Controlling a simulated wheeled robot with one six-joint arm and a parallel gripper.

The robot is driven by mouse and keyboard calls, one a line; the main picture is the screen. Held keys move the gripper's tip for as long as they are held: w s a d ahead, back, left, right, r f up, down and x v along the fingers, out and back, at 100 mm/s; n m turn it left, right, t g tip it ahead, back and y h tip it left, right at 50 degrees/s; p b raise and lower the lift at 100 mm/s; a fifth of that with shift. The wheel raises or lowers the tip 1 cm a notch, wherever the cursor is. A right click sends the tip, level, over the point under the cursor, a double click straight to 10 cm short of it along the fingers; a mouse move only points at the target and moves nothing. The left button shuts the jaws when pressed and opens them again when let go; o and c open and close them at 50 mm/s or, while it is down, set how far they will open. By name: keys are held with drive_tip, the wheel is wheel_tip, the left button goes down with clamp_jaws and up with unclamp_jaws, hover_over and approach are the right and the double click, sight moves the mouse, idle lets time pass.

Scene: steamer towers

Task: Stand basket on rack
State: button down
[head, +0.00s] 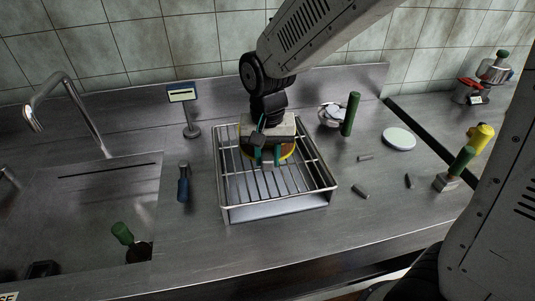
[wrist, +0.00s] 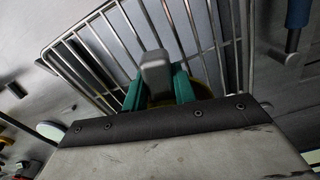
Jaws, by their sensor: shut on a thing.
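The wire rack (head: 323,170) is a rectangular metal grid above a shallow tray on the counter; its bars also fill the upper wrist view (wrist: 105,55). The basket (head: 290,154) is round with a yellow rim, mostly hidden under my gripper, at the rear half of the rack. My gripper (head: 267,157) points down with its teal fingers shut on the basket's grey knob, which shows between them in the wrist view (wrist: 156,75). The basket is over the bars and looks roughly level; I cannot tell whether it touches them.
A sink with a tap (head: 70,95) is at left. A blue-handled tool (head: 183,183) and a small display stand (head: 190,120) are left of the rack. The front counter is clear.

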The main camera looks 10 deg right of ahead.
drive_tip(key=shift+f, duration=0.45)
drive_tip(key=c, duration=1.1)
unclamp_jaws()
drive_tip(key=shift+o, duration=0.2)
wheel_tip(320, 180, up, 8)
drive_tip(key=shift+f, duration=0.1)
drive_tip(key=shift+r, duration=2.25)
